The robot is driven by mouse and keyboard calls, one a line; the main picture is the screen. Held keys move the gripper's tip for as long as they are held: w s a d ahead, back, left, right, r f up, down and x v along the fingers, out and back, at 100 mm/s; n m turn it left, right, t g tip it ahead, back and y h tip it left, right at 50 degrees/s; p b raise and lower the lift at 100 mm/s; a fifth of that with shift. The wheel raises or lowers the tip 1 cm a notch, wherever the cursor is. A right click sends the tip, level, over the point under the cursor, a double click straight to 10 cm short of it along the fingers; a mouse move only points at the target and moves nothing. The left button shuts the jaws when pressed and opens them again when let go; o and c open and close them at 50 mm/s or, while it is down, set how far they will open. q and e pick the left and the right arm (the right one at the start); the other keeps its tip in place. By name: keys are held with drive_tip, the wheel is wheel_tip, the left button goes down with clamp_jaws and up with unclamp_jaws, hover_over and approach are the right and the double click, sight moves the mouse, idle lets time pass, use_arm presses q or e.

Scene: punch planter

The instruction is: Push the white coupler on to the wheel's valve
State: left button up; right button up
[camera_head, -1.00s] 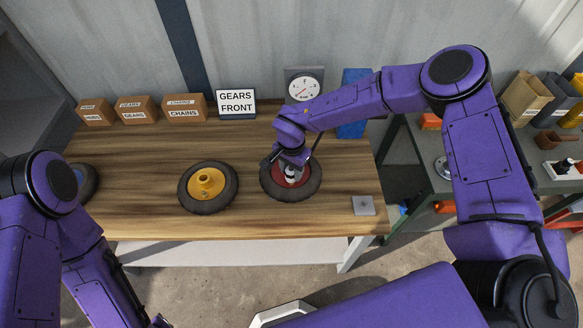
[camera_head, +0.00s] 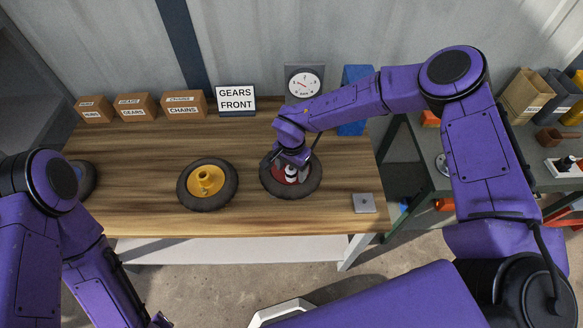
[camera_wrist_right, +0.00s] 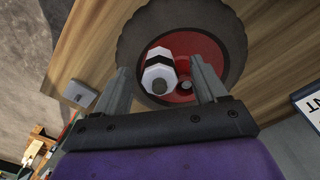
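The white coupler (camera_wrist_right: 158,72), with a black band, stands on the red-hubbed wheel (camera_head: 314,183). It also shows in the head view (camera_head: 292,177) under my right gripper. My right gripper (camera_wrist_right: 161,66) is open over the wheel. Its two fingers are on either side of the coupler, with a visible gap on each side. The coupler stands beside a small round part at the red hub (camera_wrist_right: 208,50). I cannot see the valve, and how far the coupler sits on it is hidden. My left arm is at the left edge, with its gripper (camera_head: 160,321) barely in view at the bottom.
A wheel with a yellow hub (camera_head: 207,180) lies left of the red one. A grey plate (camera_head: 364,203) is at the table's front right. A round gauge (camera_head: 305,80), a sign (camera_head: 236,99) and boxes (camera_head: 183,105) line the back.

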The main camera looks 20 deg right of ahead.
wheel_tip(320, 180, up, 11)
drive_tip(key=b, duration=0.2)
drive_tip(key=shift+f, duration=0.2)
